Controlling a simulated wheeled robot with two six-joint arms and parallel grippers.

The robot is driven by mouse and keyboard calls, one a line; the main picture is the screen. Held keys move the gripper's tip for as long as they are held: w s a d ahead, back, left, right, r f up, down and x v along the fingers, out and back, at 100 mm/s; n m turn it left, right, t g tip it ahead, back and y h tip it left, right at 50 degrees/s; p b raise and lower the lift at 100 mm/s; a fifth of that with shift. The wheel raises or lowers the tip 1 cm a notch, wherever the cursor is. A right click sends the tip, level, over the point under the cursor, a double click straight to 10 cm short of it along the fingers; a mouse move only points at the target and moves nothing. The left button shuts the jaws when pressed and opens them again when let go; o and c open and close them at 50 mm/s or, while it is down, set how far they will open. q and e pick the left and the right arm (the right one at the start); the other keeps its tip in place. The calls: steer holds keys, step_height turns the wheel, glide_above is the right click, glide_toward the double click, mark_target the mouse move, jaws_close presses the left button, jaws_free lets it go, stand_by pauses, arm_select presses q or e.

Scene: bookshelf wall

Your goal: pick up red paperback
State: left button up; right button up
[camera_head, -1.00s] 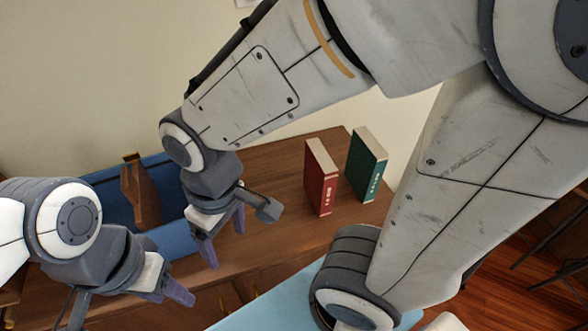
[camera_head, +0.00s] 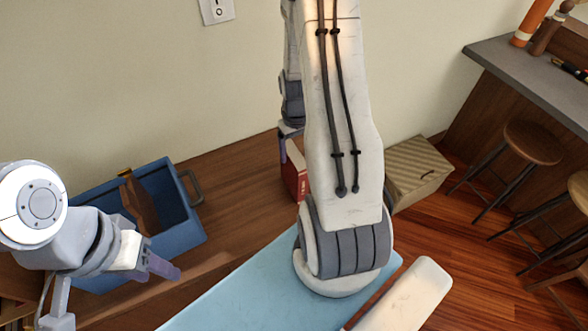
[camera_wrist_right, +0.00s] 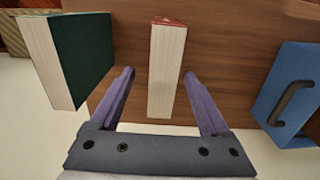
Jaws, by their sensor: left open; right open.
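The red paperback (camera_head: 294,172) stands upright on the wooden surface in the head view, partly hidden behind my right arm. In the right wrist view the red paperback (camera_wrist_right: 166,72) shows its pale page edges and a strip of red cover. My right gripper (camera_wrist_right: 165,75) is open, with one purple finger on each side of the book and gaps to both. In the head view its fingers (camera_head: 289,142) are mostly hidden by my arm. My left gripper (camera_head: 160,268) is open and empty at the lower left, away from the book.
A green book (camera_wrist_right: 78,58) stands left of the red one in the right wrist view. A blue crate (camera_head: 180,238) with a wooden divider stands on the wooden surface (camera_head: 232,195). A striped box (camera_head: 418,170) and stools (camera_head: 533,142) are to the right.

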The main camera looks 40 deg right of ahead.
steer(key=shift+f, duration=0.7)
steer(key=shift+a+f+p, duration=0.15)
steer(key=shift+f+p, duration=0.35)
step_height(320, 180, down, 3)
steer(key=shift+w+f+p, duration=0.1)
steer(key=shift+p, duration=0.6)
steer(key=shift+f, duration=0.55)
jaws_close()
steer(key=shift+w+r, duration=0.1)
